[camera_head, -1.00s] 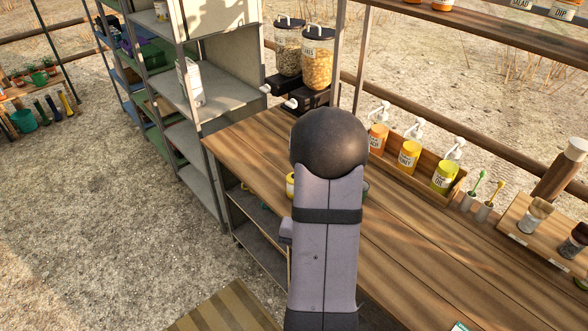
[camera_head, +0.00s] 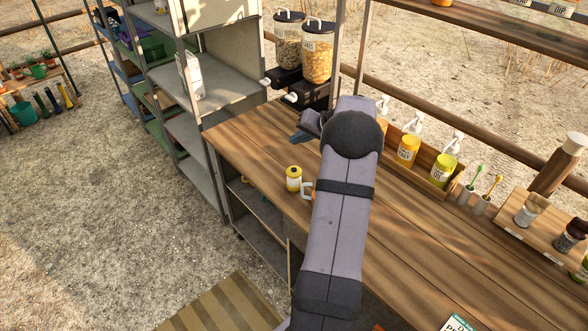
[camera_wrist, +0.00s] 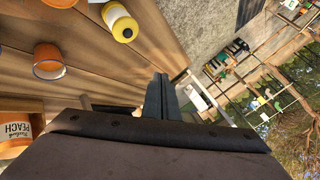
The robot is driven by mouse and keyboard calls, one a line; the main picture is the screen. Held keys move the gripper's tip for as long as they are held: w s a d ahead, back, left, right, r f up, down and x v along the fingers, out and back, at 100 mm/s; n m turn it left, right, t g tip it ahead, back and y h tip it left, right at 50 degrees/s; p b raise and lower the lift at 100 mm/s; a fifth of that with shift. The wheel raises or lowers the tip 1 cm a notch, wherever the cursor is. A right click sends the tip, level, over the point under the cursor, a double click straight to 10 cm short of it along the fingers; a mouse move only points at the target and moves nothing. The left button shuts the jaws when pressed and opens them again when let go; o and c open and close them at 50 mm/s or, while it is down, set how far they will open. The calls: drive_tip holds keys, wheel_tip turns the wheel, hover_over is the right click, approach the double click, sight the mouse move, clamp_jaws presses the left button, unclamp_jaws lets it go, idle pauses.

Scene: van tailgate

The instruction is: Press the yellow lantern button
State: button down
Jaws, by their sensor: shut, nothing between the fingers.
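The small yellow lantern (camera_head: 293,179) stands upright on the wooden counter near its left edge, with a dark spot on top. In the wrist view the lantern (camera_wrist: 119,21) shows near the top, left of the fingers, with a yellow end, dark centre and pale side. Whether the dark centre is the button is too small to tell. My gripper (camera_head: 299,137) is beyond the lantern in the head view, apart from it and partly hidden by my arm. In the wrist view my gripper (camera_wrist: 159,84) has its fingers together, with nothing between them.
An orange cup (camera_wrist: 48,62) shows in the wrist view. Pump bottles (camera_head: 408,151) stand in a wooden box to the right. Cereal dispensers (camera_head: 318,52) stand at the back. The left counter corner is clear.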

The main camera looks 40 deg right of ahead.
drive_tip(key=shift+a+n, duration=0.1)
drive_tip(key=shift+n, duration=0.9)
drive_tip(key=shift+f, duration=0.15)
drive_tip(key=b, duration=0.4)
hover_over(297, 172)
wheel_tip(297, 172, down, 8)
drive_tip(key=shift+r, duration=0.25)
drive_tip(key=shift+f+b, duration=0.45)
drive_tip(key=shift+f, duration=0.1)
drive_tip(key=shift+f+b, duration=0.85)
drive_tip(key=shift+b, duration=0.65)
idle(1.9)
idle(0.4)
drive_tip(key=shift+r, duration=0.85)
drive_tip(key=shift+r, duration=0.1)
